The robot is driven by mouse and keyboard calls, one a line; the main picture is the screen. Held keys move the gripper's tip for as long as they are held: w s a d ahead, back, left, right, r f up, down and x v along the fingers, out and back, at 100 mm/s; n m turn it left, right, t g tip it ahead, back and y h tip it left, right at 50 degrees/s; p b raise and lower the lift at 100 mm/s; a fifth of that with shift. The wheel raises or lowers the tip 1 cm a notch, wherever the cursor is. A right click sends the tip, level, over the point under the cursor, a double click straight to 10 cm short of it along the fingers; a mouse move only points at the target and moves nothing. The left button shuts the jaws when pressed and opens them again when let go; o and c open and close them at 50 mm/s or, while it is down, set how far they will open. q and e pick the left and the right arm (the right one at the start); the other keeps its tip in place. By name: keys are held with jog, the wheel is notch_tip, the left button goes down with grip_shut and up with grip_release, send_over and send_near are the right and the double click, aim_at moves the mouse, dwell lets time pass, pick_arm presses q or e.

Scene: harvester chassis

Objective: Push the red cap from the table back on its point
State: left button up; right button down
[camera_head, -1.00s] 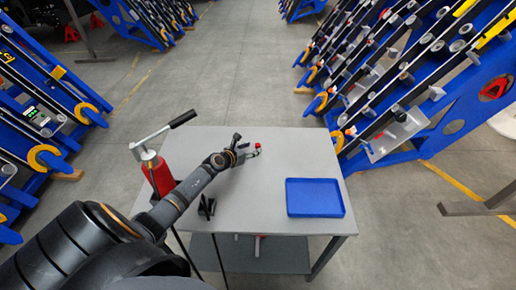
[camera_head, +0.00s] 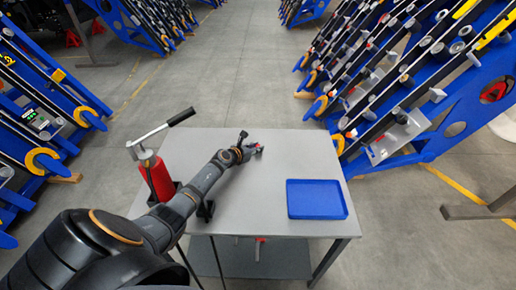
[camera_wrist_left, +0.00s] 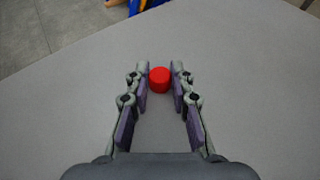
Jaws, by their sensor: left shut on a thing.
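The red cap (camera_wrist_left: 159,79) sits between the fingertips of my left gripper (camera_wrist_left: 160,88) in the left wrist view, over the grey table top (camera_wrist_left: 70,110). The fingers are shut on its sides. In the head view, my left gripper (camera_head: 254,148) is low over the far middle of the grey table (camera_head: 255,200), and the cap is small and mostly hidden there. I cannot tell whether the cap still touches the table. My right gripper is not in view.
A blue tray (camera_head: 316,199) lies on the table's right side. A red jack with a long handle (camera_head: 158,178) stands at the left. Blue chassis frames (camera_head: 460,125) with rollers rise to the right and left (camera_head: 45,110). The table's middle is clear.

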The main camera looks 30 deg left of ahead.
pick_arm(q)
jog(key=shift+r+p, duration=0.35)
jog(key=shift+r, duration=0.15)
jog(key=r+p, duration=0.2)
jog(key=r, duration=0.1)
jog(key=shift+s+r, duration=0.15)
jog(key=shift+s, duration=0.05)
jog(key=w+r+p+v, duration=0.1)
jog(key=p+v, duration=0.7)
jog(key=v, duration=0.8)
jog(key=shift+d+r, duration=0.15)
jog(key=shift+r, duration=0.6)
jog(key=shift+w+d, duration=0.1)
